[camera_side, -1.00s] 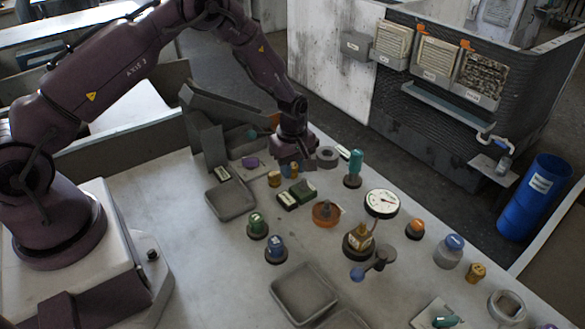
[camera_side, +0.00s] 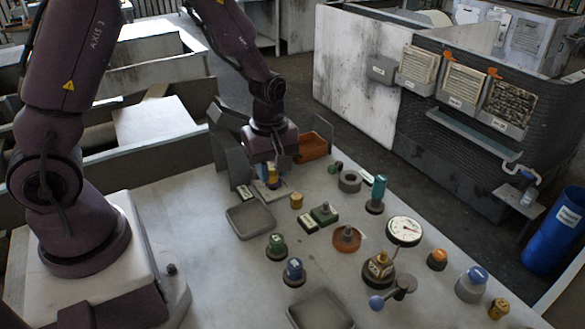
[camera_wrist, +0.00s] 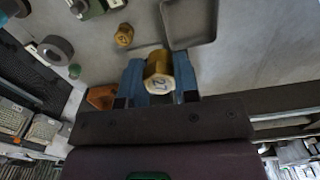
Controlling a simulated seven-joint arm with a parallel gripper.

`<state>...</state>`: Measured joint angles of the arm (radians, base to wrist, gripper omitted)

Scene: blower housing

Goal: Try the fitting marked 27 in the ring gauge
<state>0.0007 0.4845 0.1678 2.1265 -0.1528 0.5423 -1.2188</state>
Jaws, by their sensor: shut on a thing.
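My gripper (camera_side: 271,178) is shut on a brass fitting, its blue fingers on either side of it. In the wrist view my gripper (camera_wrist: 158,78) holds the fitting marked 27 (camera_wrist: 158,66), its pale hexagonal marked end facing the camera. In the side view the held fitting is small and partly hidden by the fingers, near a pale plate by the grey bracket. A grey ring (camera_side: 349,181), which looks like the ring gauge, lies on the table to the right of my gripper. It also shows in the wrist view (camera_wrist: 55,48), apart from the fitting.
Another brass fitting (camera_side: 297,201) stands on the table nearby. A grey tray (camera_side: 250,219) lies in front of my gripper. An orange bin (camera_side: 312,147) is behind, and a grey bracket (camera_side: 228,135) is at left. A green fitting (camera_side: 335,166) lies beside the ring.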

